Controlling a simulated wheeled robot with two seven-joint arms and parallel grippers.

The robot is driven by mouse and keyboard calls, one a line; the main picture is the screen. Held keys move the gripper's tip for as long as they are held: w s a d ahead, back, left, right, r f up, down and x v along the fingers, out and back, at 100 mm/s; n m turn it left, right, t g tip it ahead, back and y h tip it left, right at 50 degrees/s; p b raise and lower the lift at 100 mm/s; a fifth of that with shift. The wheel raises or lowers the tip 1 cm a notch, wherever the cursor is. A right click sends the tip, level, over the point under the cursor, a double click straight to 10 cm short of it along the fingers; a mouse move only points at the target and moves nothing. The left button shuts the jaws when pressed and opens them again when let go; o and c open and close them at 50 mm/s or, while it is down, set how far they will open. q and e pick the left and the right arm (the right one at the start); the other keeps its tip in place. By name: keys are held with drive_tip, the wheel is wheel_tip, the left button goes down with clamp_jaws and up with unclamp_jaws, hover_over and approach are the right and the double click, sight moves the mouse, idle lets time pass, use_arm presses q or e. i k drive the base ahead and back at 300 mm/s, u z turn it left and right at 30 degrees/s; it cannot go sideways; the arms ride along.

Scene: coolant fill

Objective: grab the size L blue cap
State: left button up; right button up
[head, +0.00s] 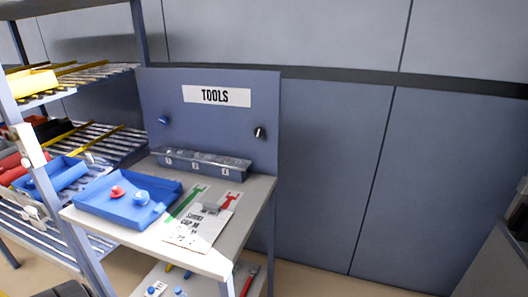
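A blue cap (141,197) lies in the shallow blue tray (112,213) on the workbench, at the left of the head view. Its size marking cannot be read. A red cap (117,191) lies in the same tray, just left of the blue one and apart from it. A small dark blue knob-like thing (163,120) is on the tools panel; I cannot tell what it is. Neither of my grippers is in view.
The workbench (215,262) also holds a compartment box (205,170) and a printed sheet (190,236). The tools panel (215,130) rises behind. A roller rack (80,140) with bins stands close at left. Open floor (330,280) lies right of the bench.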

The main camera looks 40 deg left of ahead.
sight(141, 198)
drive_tip(key=i, duration=2.7)
drive_tip(key=u, duration=2.5)
